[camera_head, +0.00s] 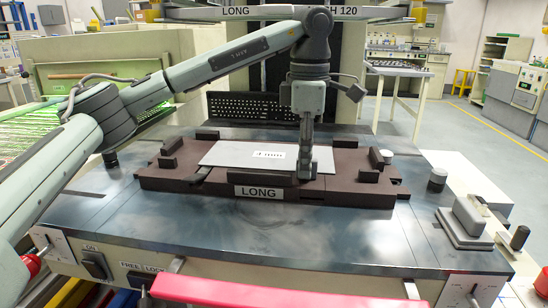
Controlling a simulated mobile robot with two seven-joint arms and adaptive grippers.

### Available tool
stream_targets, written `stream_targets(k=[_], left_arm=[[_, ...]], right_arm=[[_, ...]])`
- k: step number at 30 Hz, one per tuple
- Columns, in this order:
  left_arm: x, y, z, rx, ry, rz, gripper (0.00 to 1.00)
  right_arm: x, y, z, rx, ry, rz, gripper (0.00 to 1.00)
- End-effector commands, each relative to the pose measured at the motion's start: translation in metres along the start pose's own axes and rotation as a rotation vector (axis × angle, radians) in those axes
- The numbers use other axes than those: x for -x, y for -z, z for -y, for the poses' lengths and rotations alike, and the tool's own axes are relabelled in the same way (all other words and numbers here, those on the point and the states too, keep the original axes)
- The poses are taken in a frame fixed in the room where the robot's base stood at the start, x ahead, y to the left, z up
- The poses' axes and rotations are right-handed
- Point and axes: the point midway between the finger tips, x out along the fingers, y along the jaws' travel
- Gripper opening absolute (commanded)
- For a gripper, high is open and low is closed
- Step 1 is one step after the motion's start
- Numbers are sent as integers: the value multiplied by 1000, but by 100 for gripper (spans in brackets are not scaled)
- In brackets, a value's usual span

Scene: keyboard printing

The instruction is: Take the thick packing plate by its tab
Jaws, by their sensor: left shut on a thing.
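A flat grey packing plate marked "4 mm" (235,155) lies level on the dark brown fixture labelled "LONG" (345,187). My left gripper (308,168) points straight down at the plate's right end. Its fingers are shut on the plate there, and they hide the tab. I cannot tell whether the plate is lifted off the fixture. My right gripper is out of view.
The fixture sits on a dark metal table (290,235) with clear room in front. A black keyboard (250,106) stands behind it. A grey lever block (467,220) is at the right, and a red bar (270,292) crosses the front edge.

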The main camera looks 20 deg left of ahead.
Motion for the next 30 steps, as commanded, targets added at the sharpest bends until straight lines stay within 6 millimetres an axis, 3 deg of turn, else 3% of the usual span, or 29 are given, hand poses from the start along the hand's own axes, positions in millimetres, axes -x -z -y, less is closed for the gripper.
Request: stream_targets(k=[11,20,30], left_arm=[[4,0,0,0,-2,1,0],[42,-1,-1,1,-5,2,0],[89,61,46,1,-6,0,0]], right_arm=[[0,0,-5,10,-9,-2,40],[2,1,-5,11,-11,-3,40],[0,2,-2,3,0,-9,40]])
